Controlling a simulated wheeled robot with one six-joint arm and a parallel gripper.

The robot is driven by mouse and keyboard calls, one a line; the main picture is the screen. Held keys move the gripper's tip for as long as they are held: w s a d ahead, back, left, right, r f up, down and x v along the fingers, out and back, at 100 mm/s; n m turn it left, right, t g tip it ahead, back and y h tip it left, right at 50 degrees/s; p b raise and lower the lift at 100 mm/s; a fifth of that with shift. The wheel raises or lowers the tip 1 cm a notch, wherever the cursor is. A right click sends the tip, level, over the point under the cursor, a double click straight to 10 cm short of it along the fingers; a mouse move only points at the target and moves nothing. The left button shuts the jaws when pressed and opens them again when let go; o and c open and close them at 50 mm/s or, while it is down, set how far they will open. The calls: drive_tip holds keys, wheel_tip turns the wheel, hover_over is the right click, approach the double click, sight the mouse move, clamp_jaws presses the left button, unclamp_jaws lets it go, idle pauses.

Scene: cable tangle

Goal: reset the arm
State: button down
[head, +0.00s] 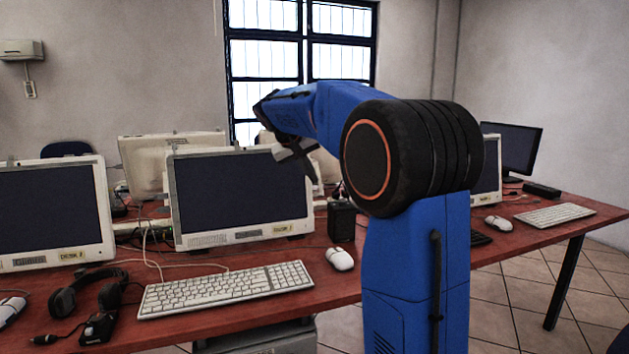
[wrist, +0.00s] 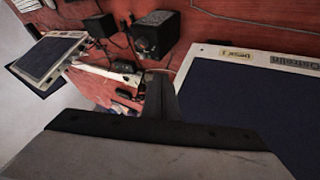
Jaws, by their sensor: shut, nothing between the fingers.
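My blue arm (head: 335,110) rises at the right of centre in the head view and bends to the left over the desk. My gripper (head: 308,168) hangs at its far end, tilted downward, beside the upper right of the middle monitor (head: 235,190). It is shut with nothing held. In the wrist view the dark gripper (wrist: 162,98) fills the lower middle, above cables and close to a monitor (wrist: 270,100) at the right. I cannot tell whether it touches the monitor.
A black box (head: 341,221) stands below the gripper on the red desk (head: 335,288). A keyboard (head: 225,287), mouse (head: 339,259) and headphones (head: 75,290) lie in front. Another monitor (head: 52,212) is at the left. White cables (wrist: 105,73) run between the monitors. Open air lies above the screens.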

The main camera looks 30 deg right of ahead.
idle(0.5)
drive_tip(key=s+a+f+n+t+y, duration=0.1)
drive_tip(key=s+a+f+y, duration=0.1)
drive_tip(key=s+a+f, duration=0.5)
drive_tip(key=s+a+f+n+y, duration=0.2)
drive_tip(key=s+a+f, duration=0.6)
drive_tip(key=s, duration=1.1)
drive_tip(key=s+a+f+n+t+y, duration=0.1)
drive_tip(key=s+a+f, duration=0.6)
drive_tip(key=s, duration=0.7)
drive_tip(key=shift+a+f+n+t+y, duration=0.35)
drive_tip(key=shift+f+n+y, duration=0.3)
drive_tip(key=shift+y, duration=0.35)
drive_tip(key=shift+r, duration=0.15)
